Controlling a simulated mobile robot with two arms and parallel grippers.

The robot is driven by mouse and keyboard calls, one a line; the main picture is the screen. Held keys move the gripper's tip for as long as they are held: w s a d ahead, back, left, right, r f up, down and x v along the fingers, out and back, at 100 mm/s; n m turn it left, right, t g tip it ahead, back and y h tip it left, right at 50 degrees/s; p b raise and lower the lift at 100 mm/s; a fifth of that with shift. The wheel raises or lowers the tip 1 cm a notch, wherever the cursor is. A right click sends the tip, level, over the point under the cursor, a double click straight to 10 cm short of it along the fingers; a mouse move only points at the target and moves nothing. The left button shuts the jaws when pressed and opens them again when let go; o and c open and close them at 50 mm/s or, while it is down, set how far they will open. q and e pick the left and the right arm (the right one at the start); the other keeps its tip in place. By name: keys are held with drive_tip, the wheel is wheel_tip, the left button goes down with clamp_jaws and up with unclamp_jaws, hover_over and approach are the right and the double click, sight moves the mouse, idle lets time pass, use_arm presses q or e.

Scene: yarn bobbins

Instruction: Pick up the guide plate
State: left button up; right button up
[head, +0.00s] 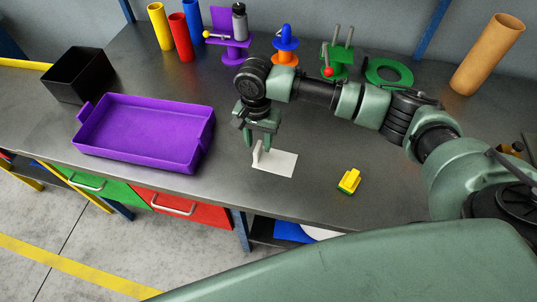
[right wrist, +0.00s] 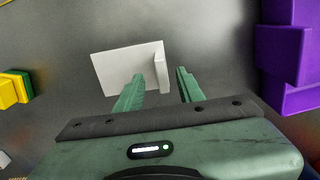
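The guide plate, taken to be the white flat plate with an upright tab (head: 277,163), lies on the grey workbench in front of my right arm. My right gripper (head: 259,144) points down over its tab end. In the right wrist view the white plate (right wrist: 122,69) lies beyond the two green fingers of the gripper (right wrist: 160,86). The fingers are apart, with the tab between their lines. One finger overlaps the flat part in that view. I cannot tell whether either finger touches it. My left gripper is not in view.
A purple tray (head: 145,134) stands left of the gripper, with a black bin (head: 76,76) behind it. A small yellow and green block (head: 349,181) lies to the right. Bobbins and coloured fixtures stand along the back. The bench around the plate is clear.

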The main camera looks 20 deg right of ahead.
sight(258, 146)
wheel_tip(258, 146, down, 3)
drive_tip(key=shift+a+f, duration=0.1)
drive_tip(key=shift+w, duration=0.1)
clamp_jaws()
